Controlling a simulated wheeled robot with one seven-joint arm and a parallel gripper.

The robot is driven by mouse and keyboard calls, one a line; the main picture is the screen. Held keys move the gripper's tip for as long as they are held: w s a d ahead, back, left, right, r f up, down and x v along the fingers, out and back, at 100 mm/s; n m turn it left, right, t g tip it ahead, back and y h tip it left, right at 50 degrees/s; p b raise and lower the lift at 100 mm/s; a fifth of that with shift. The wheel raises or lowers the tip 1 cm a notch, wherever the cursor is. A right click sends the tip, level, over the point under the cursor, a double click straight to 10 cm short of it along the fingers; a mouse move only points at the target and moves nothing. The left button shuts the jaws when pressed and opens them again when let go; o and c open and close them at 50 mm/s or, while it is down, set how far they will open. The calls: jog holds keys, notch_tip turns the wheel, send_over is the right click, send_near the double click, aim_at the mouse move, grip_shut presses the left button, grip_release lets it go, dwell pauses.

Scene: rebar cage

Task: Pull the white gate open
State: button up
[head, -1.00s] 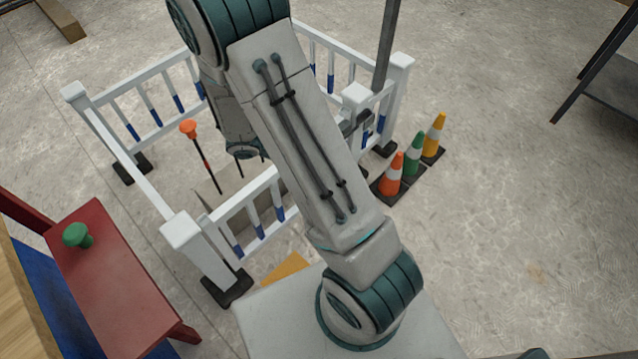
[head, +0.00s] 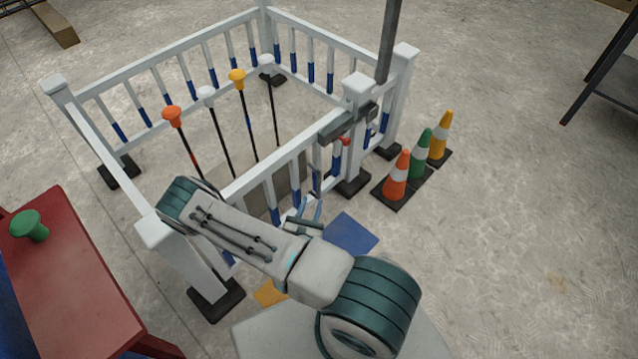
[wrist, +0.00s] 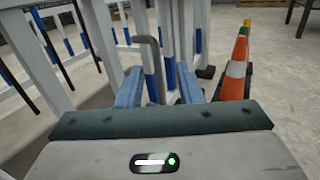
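The white gate (head: 278,161), with blue-tipped bars, is the front panel of a white fenced pen. It stands in line with the right front post (head: 355,92), so it looks shut. A grey bent handle (wrist: 146,41) stands upright ahead of me in the wrist view. My gripper (wrist: 159,86) has two blue fingers spread apart, with the handle between or just beyond them; I cannot tell which. In the head view my gripper (head: 309,212) is low in front of the gate's right end. A grey latch bar (head: 346,122) sits by the post, with a red knob (head: 345,141) below.
Orange (head: 397,176), green (head: 420,155) and yellow (head: 440,135) cones stand right of the pen. A red bench (head: 80,280) with a green knob (head: 28,226) is at left. Several knobbed rods (head: 240,85) stand inside the pen.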

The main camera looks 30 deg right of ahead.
aim_at(318, 179)
jog(key=shift+n+t+y, duration=0.4)
jog(key=shift+n+y, duration=0.3)
jog(key=f+b+x, duration=0.1)
jog(key=x, duration=0.3)
jog(key=b+x, duration=0.1)
jog(key=x, duration=0.4)
jog(key=f+b+x, duration=0.1)
jog(key=b+x, duration=0.1)
jog(key=x, duration=0.2)
jog(key=shift+w+d+f, duration=0.1)
jog(key=shift+d+f, duration=0.05)
jog(key=shift+f, duration=0.15)
grip_shut()
